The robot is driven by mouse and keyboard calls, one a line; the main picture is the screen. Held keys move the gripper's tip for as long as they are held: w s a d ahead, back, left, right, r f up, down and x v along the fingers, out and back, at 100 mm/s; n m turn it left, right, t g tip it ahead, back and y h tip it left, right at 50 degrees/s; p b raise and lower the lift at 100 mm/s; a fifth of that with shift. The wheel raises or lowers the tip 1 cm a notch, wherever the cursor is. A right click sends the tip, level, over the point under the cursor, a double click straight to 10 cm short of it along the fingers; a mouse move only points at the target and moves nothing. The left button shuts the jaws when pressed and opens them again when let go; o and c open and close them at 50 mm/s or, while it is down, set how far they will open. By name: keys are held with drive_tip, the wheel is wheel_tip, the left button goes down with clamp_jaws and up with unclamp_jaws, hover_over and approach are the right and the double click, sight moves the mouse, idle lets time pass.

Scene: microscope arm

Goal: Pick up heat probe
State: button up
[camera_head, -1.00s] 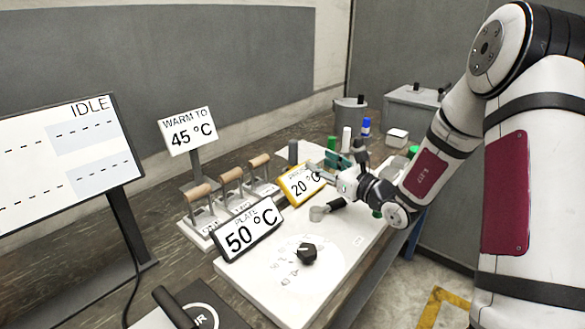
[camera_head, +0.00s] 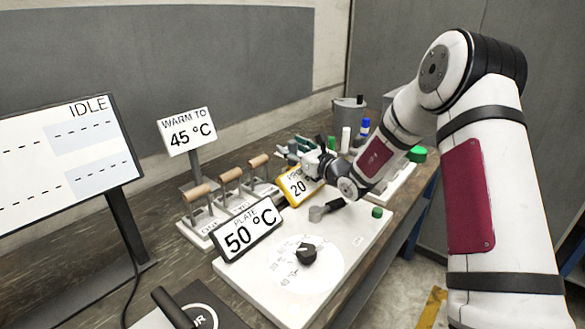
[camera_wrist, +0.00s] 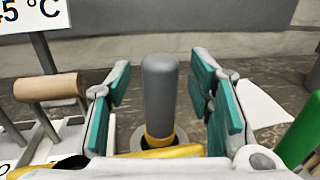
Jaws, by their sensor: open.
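The heat probe (camera_wrist: 159,92) appears to be the grey upright cylinder with a yellow band near its foot, standing in a round base in the wrist view. My gripper (camera_head: 292,150) is open, with teal finger pads on the left and right of the cylinder in the wrist view. Gaps show on both sides, so the pads look apart from it. In the head view my gripper is behind the yellow-framed 20 °C sign (camera_head: 298,187) and largely hides the probe.
A rack with wooden-handled tools (camera_head: 229,176) stands left of my gripper. The 50 °C plate sign (camera_head: 248,230) and the white hot plate (camera_head: 262,290) with a black knob (camera_head: 306,253) are nearer. A green cylinder (camera_wrist: 300,135) is close on the right.

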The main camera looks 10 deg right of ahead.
clamp_jaws()
